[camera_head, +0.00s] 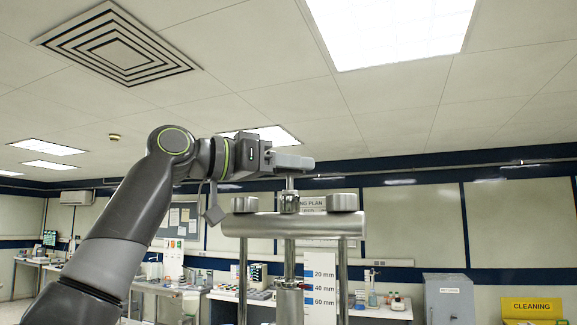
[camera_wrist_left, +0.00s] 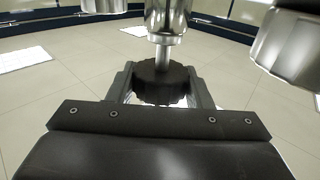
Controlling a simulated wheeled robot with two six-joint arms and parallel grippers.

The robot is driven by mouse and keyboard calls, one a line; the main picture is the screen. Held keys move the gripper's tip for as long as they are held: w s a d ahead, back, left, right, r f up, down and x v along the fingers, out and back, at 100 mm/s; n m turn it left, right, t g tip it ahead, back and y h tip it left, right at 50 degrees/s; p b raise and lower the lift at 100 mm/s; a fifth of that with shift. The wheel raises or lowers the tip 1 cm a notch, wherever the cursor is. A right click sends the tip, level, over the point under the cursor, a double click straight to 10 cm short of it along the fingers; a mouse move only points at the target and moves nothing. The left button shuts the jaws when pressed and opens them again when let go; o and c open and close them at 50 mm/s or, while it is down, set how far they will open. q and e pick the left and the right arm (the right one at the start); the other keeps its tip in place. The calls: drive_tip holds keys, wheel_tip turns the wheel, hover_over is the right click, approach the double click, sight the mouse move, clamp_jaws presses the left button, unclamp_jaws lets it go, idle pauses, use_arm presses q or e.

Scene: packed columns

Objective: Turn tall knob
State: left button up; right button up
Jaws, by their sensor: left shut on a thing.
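A tall metal press-like stand has a horizontal crossbar (camera_head: 265,226) with a round cap near each end and a central shaft (camera_head: 290,262) running through it. In the left wrist view, a dark ribbed knob (camera_wrist_left: 160,88) sits on the end of a shiny metal stem (camera_wrist_left: 166,22). My left gripper (camera_head: 298,162) is at the top of the central shaft, above the crossbar. Its fingers (camera_wrist_left: 162,80) stand on both sides of the knob and are shut on it. In the head view the gripper hides the knob. My right gripper is in neither view.
Two end caps (camera_head: 244,204) (camera_head: 342,202) rise from the crossbar close below my left gripper. A measuring board (camera_head: 320,285) marked in mm stands behind the shaft. Space above the gripper is free.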

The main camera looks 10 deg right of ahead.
use_arm(q)
drive_tip(key=shift+f+m+g, duration=0.1)
drive_tip(key=shift+m+g, duration=0.5)
drive_tip(key=shift+g, duration=0.3)
drive_tip(key=shift+d+f+m+g+h, duration=0.15)
drive_tip(key=shift+m+g+h, duration=0.15)
drive_tip(key=shift+g, duration=0.2)
drive_tip(key=o, duration=1)
drive_tip(key=shift+s+a+b, duration=0.25)
drive_tip(key=shift+a+b, duration=0.6)
drive_tip(key=shift+a, duration=2.05)
drive_tip(key=shift+s+a+b, duration=0.3)
drive_tip(key=shift+a+b, duration=0.5)
drive_tip(key=shift+a, duration=2.05)
drive_tip(key=shift+s+a+b, duration=0.25)
drive_tip(key=shift+a+b, duration=0.6)
drive_tip(key=shift+a, duration=2.05)
